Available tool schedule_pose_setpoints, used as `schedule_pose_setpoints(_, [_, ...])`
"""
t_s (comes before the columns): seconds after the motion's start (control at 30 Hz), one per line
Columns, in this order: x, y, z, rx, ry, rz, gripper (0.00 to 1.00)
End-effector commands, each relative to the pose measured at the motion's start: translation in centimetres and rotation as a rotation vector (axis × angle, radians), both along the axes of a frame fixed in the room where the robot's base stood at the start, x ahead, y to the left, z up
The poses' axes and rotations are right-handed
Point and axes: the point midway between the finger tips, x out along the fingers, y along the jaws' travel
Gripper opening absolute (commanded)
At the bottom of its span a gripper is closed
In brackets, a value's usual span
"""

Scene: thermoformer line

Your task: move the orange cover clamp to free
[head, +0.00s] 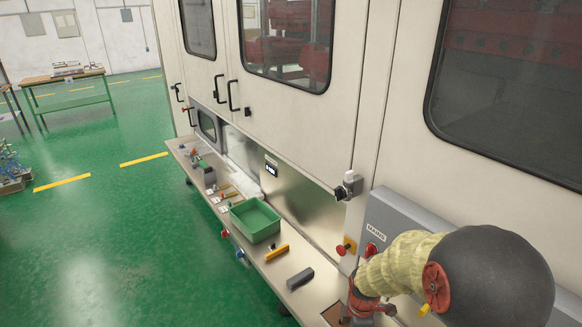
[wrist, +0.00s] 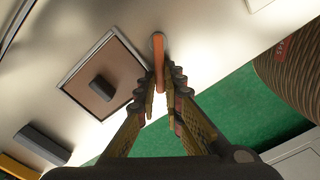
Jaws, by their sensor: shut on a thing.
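The orange cover clamp (wrist: 158,52) is a slim bar in the wrist view, standing beside the right edge of a framed brown cover panel (wrist: 84,88). A dark block-shaped handle (wrist: 102,88) is on that panel. My gripper (wrist: 161,90) has its fingers on both sides of the clamp's near end and is shut on it. In the head view my gripper (head: 362,304) is low at the right, over the bench's near end. The clamp cannot be made out there; my arm and the picture edge hide much of that area.
The bench (head: 312,296) runs along the machine and carries a green bin (head: 255,220), a yellow block (head: 277,253) and a dark grey block (head: 300,279). A grey MAINS box (head: 385,225) and a red knob (head: 345,247) are near my arm. Green floor left is open.

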Motion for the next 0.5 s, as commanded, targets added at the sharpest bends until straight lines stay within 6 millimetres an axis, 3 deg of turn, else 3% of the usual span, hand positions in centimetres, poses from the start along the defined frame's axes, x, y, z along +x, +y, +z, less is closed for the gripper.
schedule_pose_setpoints(0.33, [-1.2, -0.2, 0.1, 0.0, 0.0, 0.269, 0.0])
schedule_pose_setpoints(0.5, [-1.4, -0.3, 0.0, 0.0, 0.0, 0.316, 0.0])
